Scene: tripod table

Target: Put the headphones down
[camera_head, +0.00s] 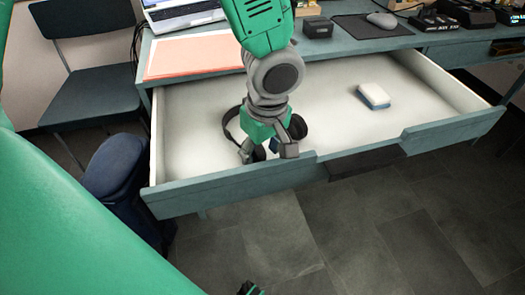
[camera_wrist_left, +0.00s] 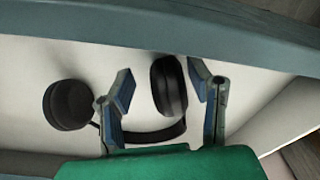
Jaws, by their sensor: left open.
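Black headphones lie inside the open drawer (camera_head: 350,125). In the head view their band (camera_head: 231,124) shows left of my left gripper (camera_head: 267,152) and a dark ear cup (camera_head: 299,127) shows to its right. In the left wrist view one ear cup (camera_wrist_left: 169,86) sits between the two spread fingers of the left gripper (camera_wrist_left: 160,82), with gaps on both sides. The other ear cup (camera_wrist_left: 69,105) lies further left, outside the fingers. Part of the band is hidden by the gripper.
A white and blue block (camera_head: 373,96) lies in the drawer's right part. Bare drawer floor lies between it and the headphones. The drawer's front wall (camera_head: 235,187) is close to the gripper. On the desk are an orange-red folder (camera_head: 195,55), laptop (camera_head: 182,12) and mouse (camera_head: 381,19).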

